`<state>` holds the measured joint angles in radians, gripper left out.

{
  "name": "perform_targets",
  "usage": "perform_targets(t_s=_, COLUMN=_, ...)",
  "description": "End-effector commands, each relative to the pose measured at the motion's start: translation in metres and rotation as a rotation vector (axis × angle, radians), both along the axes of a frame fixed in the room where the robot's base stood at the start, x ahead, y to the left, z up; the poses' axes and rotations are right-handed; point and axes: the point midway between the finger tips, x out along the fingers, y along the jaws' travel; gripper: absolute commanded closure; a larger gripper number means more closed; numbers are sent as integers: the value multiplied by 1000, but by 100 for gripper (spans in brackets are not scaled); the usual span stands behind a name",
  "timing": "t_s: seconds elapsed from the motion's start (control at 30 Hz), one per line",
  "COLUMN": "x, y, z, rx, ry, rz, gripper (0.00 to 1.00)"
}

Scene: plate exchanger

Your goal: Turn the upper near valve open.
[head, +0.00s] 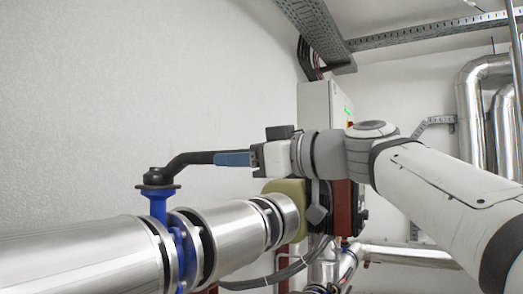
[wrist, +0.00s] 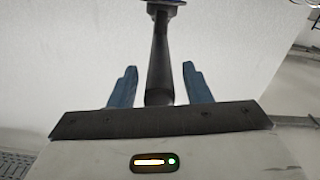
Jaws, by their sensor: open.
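The valve has a black lever handle (head: 190,160) on a blue stem (head: 158,203) above a silver pipe flange. The lever bends up from its hub and reaches right to my gripper (head: 218,158). In the wrist view the lever (wrist: 159,60) runs down between the two blue fingers of my gripper (wrist: 159,70), its end close to the palm. The fingers are open, with a gap visible on each side of the lever. The blue stem is mostly out of the wrist view. In the head view the fingers hide the lever's end.
A large silver pipe (head: 80,255) with flanges runs below the lever towards an olive-coloured block (head: 291,190). A control cabinet (head: 315,105) and a dark red unit stand behind my arm. Black cables hang under the pipe. The white wall is behind; the space above the lever is clear.

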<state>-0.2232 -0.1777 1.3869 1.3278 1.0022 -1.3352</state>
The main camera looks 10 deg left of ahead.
Motion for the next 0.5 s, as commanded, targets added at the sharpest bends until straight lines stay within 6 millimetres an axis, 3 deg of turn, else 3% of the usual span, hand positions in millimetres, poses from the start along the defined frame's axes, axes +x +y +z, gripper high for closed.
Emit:
perform_targets(t_s=0.3, x=1, y=2, z=-1, rx=-1, ry=0, rz=-1, gripper=56)
perform_targets(t_s=0.5, x=1, y=2, z=-1, rx=0, ry=1, rz=-1, gripper=72)
